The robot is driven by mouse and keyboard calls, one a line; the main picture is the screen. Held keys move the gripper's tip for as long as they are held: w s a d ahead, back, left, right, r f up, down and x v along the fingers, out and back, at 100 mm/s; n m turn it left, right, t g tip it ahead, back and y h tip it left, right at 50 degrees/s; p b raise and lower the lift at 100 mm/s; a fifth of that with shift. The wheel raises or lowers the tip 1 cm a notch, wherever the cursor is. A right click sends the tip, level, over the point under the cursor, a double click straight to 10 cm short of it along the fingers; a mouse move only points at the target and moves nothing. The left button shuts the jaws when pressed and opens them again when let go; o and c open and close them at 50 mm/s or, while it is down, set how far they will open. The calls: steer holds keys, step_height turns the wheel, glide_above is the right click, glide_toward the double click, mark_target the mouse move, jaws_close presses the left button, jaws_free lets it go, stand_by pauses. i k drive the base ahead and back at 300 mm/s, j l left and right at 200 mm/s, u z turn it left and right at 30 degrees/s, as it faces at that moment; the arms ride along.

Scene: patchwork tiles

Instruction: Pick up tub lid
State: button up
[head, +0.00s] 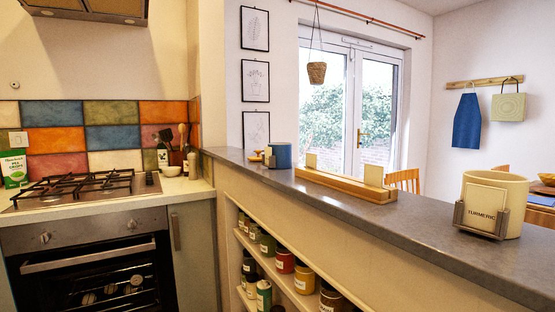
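No thing shows that I can surely call the tub lid. A cream round tub (514,194) stands on the grey counter ledge at the right. A grey metal holder (481,219) with a card reading "TURMERIC" is in front of it; whether they touch is unclear. A blue tub (281,155) stands farther along the ledge. My gripper is not in view.
A wooden rack (340,186) with two upright cream pieces lies on the ledge (420,230). Shelves below hold several jars (285,261). A gas hob (85,186) and oven (92,275) are at left. The ledge between rack and cream tub is clear.

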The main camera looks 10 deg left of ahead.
mark_target(258, 158)
steer(key=i+j, duration=1.1)
steer(key=j, duration=0.1)
